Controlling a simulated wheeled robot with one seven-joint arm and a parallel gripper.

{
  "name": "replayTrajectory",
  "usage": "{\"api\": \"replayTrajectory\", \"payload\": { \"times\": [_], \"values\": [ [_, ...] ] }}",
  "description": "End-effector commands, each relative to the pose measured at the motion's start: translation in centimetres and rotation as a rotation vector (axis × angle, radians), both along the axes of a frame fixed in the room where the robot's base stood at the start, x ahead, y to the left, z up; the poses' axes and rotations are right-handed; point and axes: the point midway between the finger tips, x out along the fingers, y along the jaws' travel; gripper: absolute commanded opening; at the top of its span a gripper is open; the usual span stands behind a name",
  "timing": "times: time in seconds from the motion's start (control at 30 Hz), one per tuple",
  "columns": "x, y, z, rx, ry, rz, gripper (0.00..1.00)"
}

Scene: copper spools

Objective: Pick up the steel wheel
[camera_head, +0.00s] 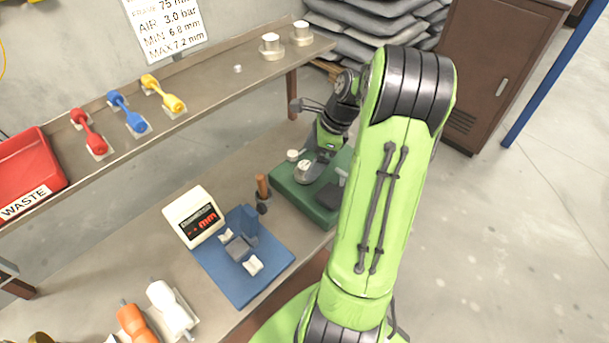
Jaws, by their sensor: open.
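My gripper (317,160) hangs down over the green base (287,189), at the end of my green and black arm. It is open; its fingertips are small and partly hidden. A short round metal piece (305,172) sits on the green base just below and left of the gripper; I cannot tell whether they touch. A smaller pale round piece (292,155) is beside it. Two steel-coloured stepped cylinders (271,47) (302,34) stand on the raised shelf at the back. I cannot tell for sure which piece is the steel wheel.
A blue gauge stand (245,270) with a display (194,217) is left of the green base. The shelf (215,85) holds red, blue and yellow spools (163,94) and a red waste tray (28,170). White and orange spools (170,308) lie at front left.

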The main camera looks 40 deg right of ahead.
Motion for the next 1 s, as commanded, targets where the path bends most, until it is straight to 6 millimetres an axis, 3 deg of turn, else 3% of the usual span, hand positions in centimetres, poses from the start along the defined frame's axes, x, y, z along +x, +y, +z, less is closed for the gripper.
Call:
{"api": "replayTrajectory", "payload": {
  "times": [0.2,0.47,0.87,1.0],
  "values": [
    [1.2,1.2,-3.8,0.002,0.002,0.003,0.96],
    [1.3,1.3,-4.0,-0.001,-0.001,0.002,0.96],
    [1.3,1.3,-4.0,0.0,0.0,0.002,0.35],
    [1.3,1.3,-4.0,0.0,0.0,0.002,0.32]
  ]
}}
